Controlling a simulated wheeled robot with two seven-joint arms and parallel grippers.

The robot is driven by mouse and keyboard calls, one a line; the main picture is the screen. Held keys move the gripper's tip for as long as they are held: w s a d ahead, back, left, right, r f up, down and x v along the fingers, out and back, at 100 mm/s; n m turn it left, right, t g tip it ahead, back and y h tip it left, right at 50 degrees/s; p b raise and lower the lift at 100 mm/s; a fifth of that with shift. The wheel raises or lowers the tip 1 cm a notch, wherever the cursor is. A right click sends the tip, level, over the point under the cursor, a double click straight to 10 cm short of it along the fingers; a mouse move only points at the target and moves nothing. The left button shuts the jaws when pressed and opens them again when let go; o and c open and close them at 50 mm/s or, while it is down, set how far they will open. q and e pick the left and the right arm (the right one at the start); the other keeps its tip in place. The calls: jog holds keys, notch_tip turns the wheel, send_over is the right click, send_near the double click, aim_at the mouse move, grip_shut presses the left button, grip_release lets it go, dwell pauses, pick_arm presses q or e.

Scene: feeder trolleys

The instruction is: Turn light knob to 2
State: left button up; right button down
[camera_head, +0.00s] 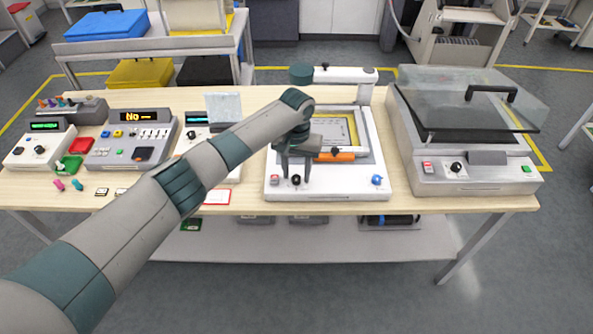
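A white machine (327,190) with a framed screen-like panel stands on the middle right of the table. Any labels or numbers by the knobs are too small to read. My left gripper (295,177) points down over the machine's front left, its fingers apart just above or beside the black knob. I cannot tell whether they touch it. My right gripper is not in view.
A red button (275,180) sits left of the black knob. An orange-handled piece (335,156) lies close right of the gripper. A machine with a clear lid (470,100) stands to the right. Control boxes (130,142) stand to the left. My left arm crosses above the table.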

pick_arm(q)
jog(key=shift+f, duration=0.25)
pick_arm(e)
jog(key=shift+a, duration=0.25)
pick_arm(q)
grip_shut()
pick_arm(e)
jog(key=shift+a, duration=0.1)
